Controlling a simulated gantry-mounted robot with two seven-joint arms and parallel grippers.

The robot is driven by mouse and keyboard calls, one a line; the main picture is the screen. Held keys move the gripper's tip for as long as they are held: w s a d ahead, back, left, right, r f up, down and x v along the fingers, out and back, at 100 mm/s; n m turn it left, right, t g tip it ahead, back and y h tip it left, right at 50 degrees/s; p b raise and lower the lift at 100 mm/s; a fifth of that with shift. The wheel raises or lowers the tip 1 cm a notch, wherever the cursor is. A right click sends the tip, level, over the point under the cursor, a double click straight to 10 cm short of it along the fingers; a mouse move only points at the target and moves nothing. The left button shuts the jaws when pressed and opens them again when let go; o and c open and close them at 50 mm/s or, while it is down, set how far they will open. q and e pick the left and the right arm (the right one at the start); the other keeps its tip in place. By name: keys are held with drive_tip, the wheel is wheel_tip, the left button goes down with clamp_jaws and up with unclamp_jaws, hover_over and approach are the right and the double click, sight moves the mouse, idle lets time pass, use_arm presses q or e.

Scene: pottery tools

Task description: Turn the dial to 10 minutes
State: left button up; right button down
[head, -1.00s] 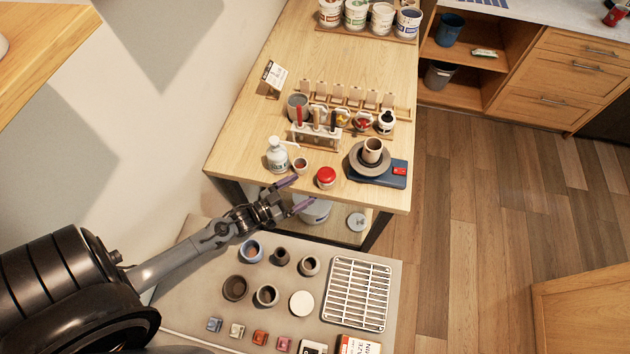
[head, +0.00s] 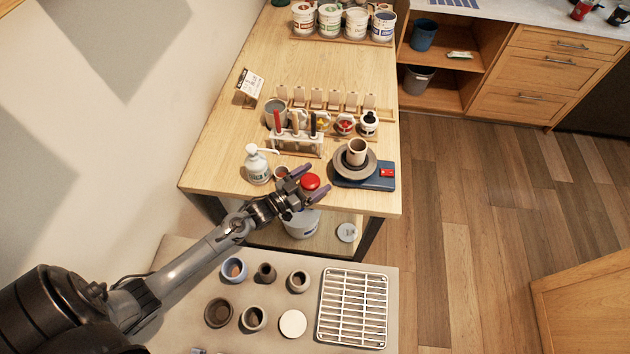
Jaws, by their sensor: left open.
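A small round thing with a red top (head: 310,181), which looks like the dial timer, stands near the front edge of the wooden table. Its markings are too small to read. My left gripper (head: 311,183) is open, with its purple-tipped fingers at the near side of the red top, one to its left and one to its right. I cannot tell whether they touch it. My right gripper is not in view.
A white pump bottle (head: 257,165) and a small cup (head: 281,173) stand left of the red thing. A blue banding wheel base (head: 376,182) with a pot is close on its right. A tool rack (head: 297,147) stands behind. Pots and a white grid (head: 354,308) lie in front, lower.

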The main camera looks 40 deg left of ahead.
use_arm(q)
drive_tip(key=shift+w+d, duration=0.1)
drive_tip(key=shift+w, duration=0.25)
drive_tip(key=c, duration=1)
drive_tip(key=shift+m+g+h+b, duration=0.4)
drive_tip(key=shift+m+h, duration=0.4)
drive_tip(key=shift+h, duration=0.4)
drive_tip(key=shift+d, duration=0.1)
drive_tip(key=o, duration=1)
drive_tip(key=shift+r, duration=0.1)
